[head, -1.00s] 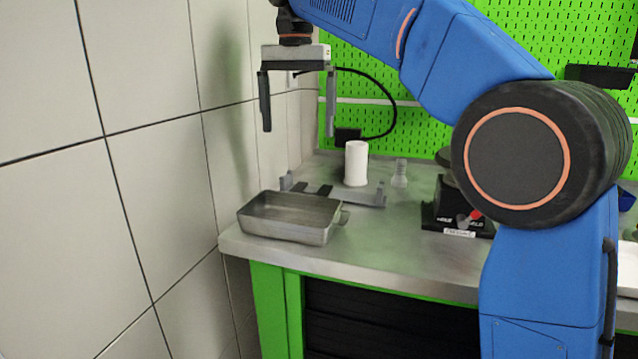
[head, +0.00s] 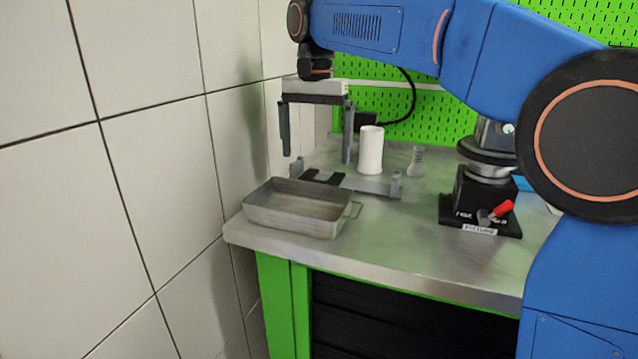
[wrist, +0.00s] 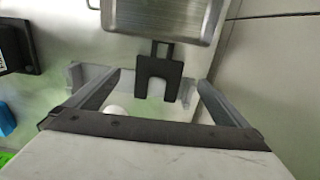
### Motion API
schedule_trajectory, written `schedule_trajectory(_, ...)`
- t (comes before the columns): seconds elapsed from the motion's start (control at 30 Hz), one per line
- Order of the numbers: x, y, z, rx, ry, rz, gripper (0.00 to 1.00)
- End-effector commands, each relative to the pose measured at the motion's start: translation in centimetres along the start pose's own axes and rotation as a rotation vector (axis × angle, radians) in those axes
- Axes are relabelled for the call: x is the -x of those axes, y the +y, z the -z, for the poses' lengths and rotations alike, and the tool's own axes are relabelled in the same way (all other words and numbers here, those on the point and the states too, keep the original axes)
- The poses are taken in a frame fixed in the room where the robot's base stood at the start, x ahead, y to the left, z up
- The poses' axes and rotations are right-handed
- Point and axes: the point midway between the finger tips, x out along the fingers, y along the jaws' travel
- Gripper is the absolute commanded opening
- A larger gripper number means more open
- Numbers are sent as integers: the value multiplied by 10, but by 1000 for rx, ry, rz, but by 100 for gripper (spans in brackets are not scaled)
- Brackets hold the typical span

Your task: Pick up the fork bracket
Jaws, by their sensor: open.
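The fork bracket (wrist: 158,80) is a flat black piece with two prongs and a narrow stem. In the wrist view it lies between my fingers, its stem toward the metal tray. In the head view the fork bracket (head: 325,178) shows as dark prongs just behind the tray, beside a grey holder bar. My gripper (head: 316,159) is open and empty, fingers pointing down above the bracket, apart from it. In the wrist view my gripper (wrist: 159,80) has one finger on each side of the bracket's outline.
The metal tray (head: 298,225) stands at the bench's front left. A grey bar with upright ends (head: 370,186) lies behind it. A white cylinder (head: 371,150) and a small clear part (head: 416,161) stand nearby. A black device with a red lever (head: 480,205) is to the right. A tiled wall borders the left.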

Motion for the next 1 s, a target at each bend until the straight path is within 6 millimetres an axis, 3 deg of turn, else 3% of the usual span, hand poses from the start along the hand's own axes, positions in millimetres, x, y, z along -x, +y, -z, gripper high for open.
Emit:
schedule_trajectory(0.33,-26,0,0,0,0,0,100)
schedule_trajectory(0.63,-63,1,0,0,-1,-1,100)
schedule_trajectory(0.97,-69,0,1,0,0,0,100)
schedule_trajectory(1.0,-69,0,1,0,0,0,90)
